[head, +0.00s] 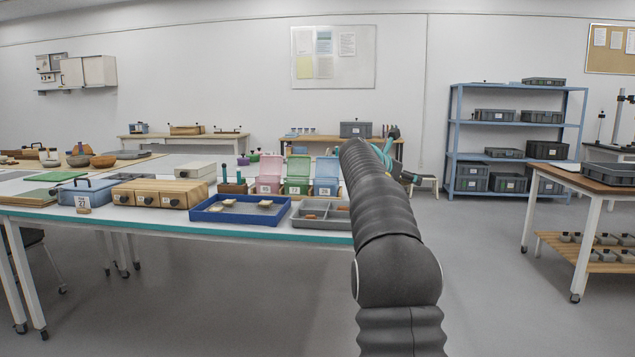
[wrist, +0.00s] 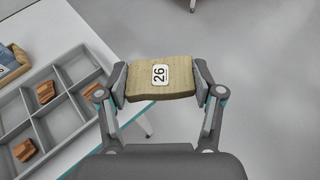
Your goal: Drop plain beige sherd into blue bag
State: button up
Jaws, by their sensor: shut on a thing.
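In the wrist view my gripper (wrist: 160,82) is shut on a plain beige sherd (wrist: 142,83). The sherd is flat, with a slightly curved edge, and carries a white label reading 26. It is held above the floor, beyond the table's edge. The blue bag (head: 327,187) stands open on the table in the head view, right of a green bag (head: 298,187) and a pink one (head: 269,186).
A grey divided tray (wrist: 72,124) holds several reddish-brown sherds, left of my gripper in the wrist view. A blue tray (head: 238,219) with beige sherds lies beside it on the white table. Wooden drawers (head: 150,194) stand further left.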

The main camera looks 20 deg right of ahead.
aim_at(329, 197)
jog(key=i, duration=1.7)
jog(key=z, duration=0.05)
